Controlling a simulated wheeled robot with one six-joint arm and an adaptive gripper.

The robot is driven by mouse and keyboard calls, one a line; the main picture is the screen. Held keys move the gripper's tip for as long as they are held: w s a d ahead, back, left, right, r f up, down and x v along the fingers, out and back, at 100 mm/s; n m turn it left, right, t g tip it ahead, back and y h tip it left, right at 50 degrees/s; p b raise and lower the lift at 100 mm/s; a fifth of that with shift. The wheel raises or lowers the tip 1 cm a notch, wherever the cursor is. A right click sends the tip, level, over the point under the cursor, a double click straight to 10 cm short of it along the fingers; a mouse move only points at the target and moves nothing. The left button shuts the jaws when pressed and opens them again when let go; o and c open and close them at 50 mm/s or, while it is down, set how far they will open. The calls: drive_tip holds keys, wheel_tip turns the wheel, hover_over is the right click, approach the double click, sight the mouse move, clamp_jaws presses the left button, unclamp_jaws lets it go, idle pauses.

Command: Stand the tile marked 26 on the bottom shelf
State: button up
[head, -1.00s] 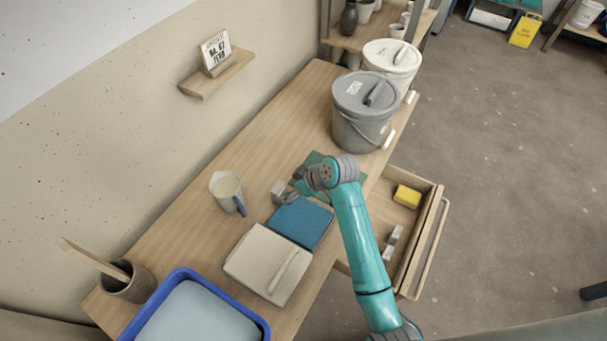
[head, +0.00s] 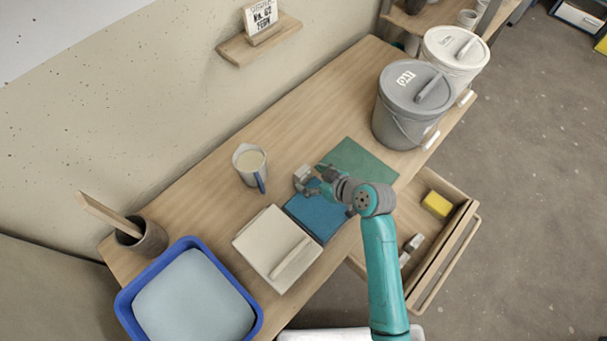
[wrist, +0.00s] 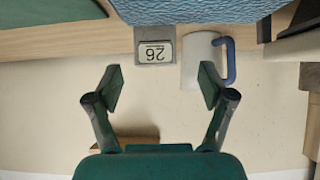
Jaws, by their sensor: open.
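The tile marked 26 (wrist: 155,52) is a small grey block with a white label, seen upside down in the wrist view. In the head view a small grey block (head: 302,175), which looks like this tile, is on the workbench between the mug and the blue slab; its label cannot be read there. My gripper (wrist: 162,88) is open and empty, with the tile beyond the gap between its fingers, not held. In the head view my arm's end is over the blue slab, beside the grey block. A wooden wall shelf (head: 232,50) holds a tile reading 62 FERN (head: 260,17).
A white mug (head: 250,163) with a blue handle stands close to the tile. Around are a blue slab (head: 317,216), a cream slab (head: 268,240), a blue tray (head: 122,303), a grey bucket (head: 400,115) and an open drawer (head: 455,235). Bare bench lies behind the mug.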

sight(305, 173)
drive_tip(key=shift+w+r+x, duration=0.1)
drive_tip(key=shift+w+x, duration=0.05)
drive_tip(key=shift+x, duration=1.15)
drive_tip(key=shift+w+r+x, duration=0.1)
drive_tip(key=shift+w+x, duration=0.05)
drive_tip(key=shift+x, duration=1.2)
drive_tip(key=shift+d, duration=0.1)
drive_tip(key=c, duration=1.5)
